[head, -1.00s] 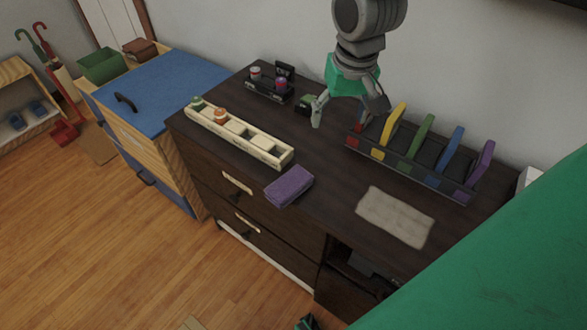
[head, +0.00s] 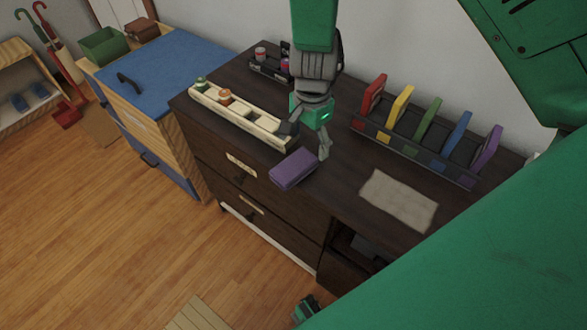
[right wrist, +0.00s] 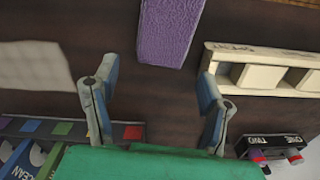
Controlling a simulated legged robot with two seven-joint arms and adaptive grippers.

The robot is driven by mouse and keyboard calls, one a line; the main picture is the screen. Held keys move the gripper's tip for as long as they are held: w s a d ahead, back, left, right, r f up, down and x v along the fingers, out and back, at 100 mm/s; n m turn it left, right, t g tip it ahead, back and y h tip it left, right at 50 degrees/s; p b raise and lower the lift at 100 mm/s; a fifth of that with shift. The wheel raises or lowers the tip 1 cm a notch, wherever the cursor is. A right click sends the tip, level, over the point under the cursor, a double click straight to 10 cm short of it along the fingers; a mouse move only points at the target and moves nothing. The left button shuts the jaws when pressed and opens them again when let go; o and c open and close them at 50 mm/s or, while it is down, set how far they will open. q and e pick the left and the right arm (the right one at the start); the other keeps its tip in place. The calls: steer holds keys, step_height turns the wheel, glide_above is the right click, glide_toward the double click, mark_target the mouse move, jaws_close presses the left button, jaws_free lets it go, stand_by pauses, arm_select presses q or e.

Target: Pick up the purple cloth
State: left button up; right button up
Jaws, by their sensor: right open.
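The purple cloth (head: 293,170) is a folded rectangular block lying at the front edge of the dark dresser top. It also shows at the top middle of the right wrist view (right wrist: 170,28). My right gripper (head: 307,141) is above the dresser, just behind the cloth, with its fingers pointing down. In the right wrist view its fingers (right wrist: 158,78) are spread apart with nothing between them, and the cloth lies beyond the tips, apart from them.
A cream compartment tray (head: 240,119) holding small bottles lies left of the cloth. A rack with coloured upright panels (head: 415,150) stands behind right. A beige cloth (head: 398,200) lies to the right. Bare dresser top separates it from the purple cloth.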

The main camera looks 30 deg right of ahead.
mark_target(309, 154)
steer(key=f, duration=0.3)
steer(key=f+b, duration=0.1)
steer(key=f, duration=0.1)
steer(key=shift+w+d+f, duration=0.2)
steer(key=shift+f, duration=0.2)
steer(key=c, duration=0.9)
steer(key=shift+c, duration=0.2)
steer(key=shift+r, duration=0.1)
step_height(309, 154, up, 10)
steer(key=shift+p, duration=0.95)
